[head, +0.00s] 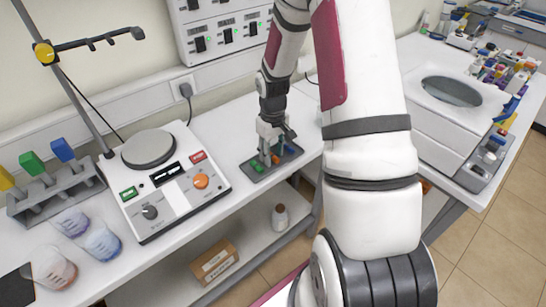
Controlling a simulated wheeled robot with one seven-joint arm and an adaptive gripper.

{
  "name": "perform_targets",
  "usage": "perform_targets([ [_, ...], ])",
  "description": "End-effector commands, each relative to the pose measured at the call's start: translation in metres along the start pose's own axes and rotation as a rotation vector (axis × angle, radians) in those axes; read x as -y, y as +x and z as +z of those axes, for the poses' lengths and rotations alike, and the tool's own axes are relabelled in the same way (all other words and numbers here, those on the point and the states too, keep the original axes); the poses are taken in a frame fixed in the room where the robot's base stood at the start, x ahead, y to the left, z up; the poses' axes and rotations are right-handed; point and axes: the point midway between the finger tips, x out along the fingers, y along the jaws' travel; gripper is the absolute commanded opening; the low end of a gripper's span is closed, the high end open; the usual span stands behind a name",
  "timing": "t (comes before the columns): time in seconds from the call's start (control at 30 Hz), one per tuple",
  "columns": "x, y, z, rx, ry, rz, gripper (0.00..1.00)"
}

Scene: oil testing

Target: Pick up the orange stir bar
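A small dark grey tray (257,177) lies on the white bench near its front edge. Small coloured stir bars are in it: a green one (255,165) at the left, the orange stir bar (276,159) near the middle and a blue one (290,148) at the right. My gripper (270,152) points down over the tray, its fingers close to the orange bar and partly covering the tray's contents. The view is too small to tell whether the fingers are open, shut or touching the bar.
Left of the tray stands a hotplate stirrer (165,180) with a round plate and knobs. Further left are a rack (58,185) with coloured handles and several beakers (103,243). A wall panel (225,30) is behind. A cardboard box (214,262) and bottle (280,216) sit on the lower shelf.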

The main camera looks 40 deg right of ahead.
Motion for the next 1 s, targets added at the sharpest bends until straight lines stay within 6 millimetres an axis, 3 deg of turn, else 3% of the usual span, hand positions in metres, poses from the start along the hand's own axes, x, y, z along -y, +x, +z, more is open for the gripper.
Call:
perform_targets([
  [0.07,0.000,0.000,0.000,0.000,0.000,0.000,0.38],
  [0.23,0.000,0.000,0.000,0.000,0.000,0.000,0.00],
  [0.67,0.000,-0.002,0.000,0.000,0.001,0.000,0.00],
  [1.0,-0.001,-0.033,-0.001,-0.003,0.001,0.002,0.00],
])
